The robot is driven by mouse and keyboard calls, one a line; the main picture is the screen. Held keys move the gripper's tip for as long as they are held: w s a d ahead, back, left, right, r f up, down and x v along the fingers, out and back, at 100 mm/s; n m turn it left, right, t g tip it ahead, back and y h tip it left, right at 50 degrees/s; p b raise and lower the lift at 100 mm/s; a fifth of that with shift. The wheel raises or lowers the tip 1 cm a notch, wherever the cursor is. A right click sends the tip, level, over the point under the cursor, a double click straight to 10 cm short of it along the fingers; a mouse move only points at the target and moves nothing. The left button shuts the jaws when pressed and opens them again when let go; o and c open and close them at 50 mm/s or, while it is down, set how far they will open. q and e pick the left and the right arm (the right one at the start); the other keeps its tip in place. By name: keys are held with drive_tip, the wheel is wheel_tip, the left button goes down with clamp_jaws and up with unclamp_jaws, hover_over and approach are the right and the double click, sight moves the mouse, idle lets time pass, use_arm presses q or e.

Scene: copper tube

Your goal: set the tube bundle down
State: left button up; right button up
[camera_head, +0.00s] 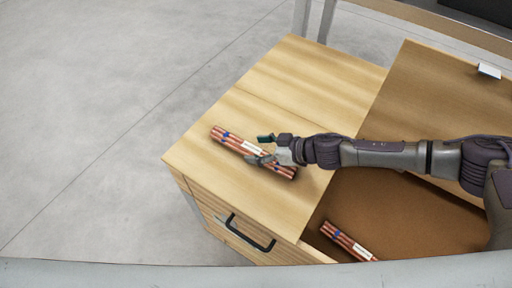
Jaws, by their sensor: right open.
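A tube bundle (230,140) of copper-coloured tubes with blue and white bands lies on the light wooden cabinet top (290,85). It slants down to the right. My right gripper (262,150) is open at the bundle's right half, its fingers on either side of it. Whether the fingers touch the bundle is too small to tell. A second tube bundle (345,241) lies in the brown recessed area at lower right, apart from the gripper. My left gripper is not in view.
A drawer front with a black handle (250,233) is below the cabinet top. A brown panel (420,100) with a small white piece (489,70) lies to the right. The cabinet top is clear behind the bundle. Grey floor (90,100) lies to the left.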

drive_tip(key=p+v, duration=0.1)
drive_tip(key=v, duration=1)
drive_tip(key=shift+d, duration=0.15)
drive_tip(key=shift+s, duration=0.1)
